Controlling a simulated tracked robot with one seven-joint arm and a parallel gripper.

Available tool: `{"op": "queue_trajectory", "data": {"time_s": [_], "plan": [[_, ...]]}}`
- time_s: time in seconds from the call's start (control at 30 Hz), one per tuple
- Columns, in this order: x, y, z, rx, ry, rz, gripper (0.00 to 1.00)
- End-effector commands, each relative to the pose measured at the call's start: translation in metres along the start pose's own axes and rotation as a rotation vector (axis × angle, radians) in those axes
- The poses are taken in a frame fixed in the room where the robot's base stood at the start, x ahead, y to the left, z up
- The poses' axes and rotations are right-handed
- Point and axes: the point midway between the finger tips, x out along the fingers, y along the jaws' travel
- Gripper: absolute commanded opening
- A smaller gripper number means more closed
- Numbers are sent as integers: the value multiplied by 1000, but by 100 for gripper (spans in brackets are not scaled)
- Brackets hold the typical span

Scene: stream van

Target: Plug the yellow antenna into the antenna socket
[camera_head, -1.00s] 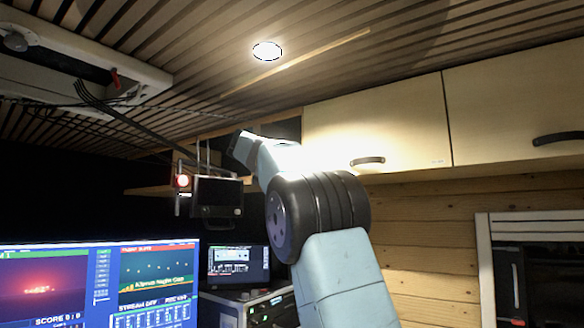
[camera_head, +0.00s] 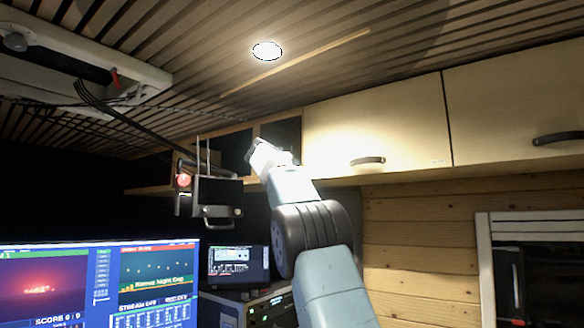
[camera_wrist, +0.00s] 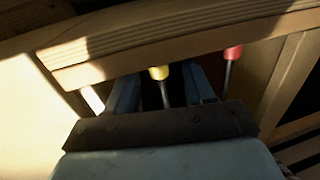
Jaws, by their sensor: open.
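In the wrist view the yellow antenna (camera_wrist: 159,73) shows as a yellow tip on a thin dark rod. It stands between the two blue fingers of my gripper (camera_wrist: 160,88), with gaps visible at both sides. My gripper is open. In the head view my gripper (camera_head: 260,152) is raised in front of the dark opening beside the wall cabinet. The yellow antenna cannot be made out there. I cannot pick out the antenna socket in either view.
A red-tipped antenna (camera_wrist: 232,54) stands right of the fingers. A wooden ledge (camera_wrist: 180,40) runs close beyond the fingertips. A dark hanging device (camera_head: 216,190) with a red light is left of my arm. Cream cabinets (camera_head: 376,115) and the slatted ceiling are close.

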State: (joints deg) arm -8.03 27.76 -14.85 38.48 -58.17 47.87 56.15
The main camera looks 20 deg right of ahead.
Motion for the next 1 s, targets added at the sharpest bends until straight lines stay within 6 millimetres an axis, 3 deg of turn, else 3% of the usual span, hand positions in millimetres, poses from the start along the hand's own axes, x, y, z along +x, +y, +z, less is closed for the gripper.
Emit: {"op": "queue_trajectory", "data": {"time_s": [0.27, 0.8, 1.0], "plan": [[2, 0, 0, 0, 0, 0, 53], [2, 0, 0, 0, 0, 0, 2], [2, 0, 0, 0, 0, 0, 0]]}}
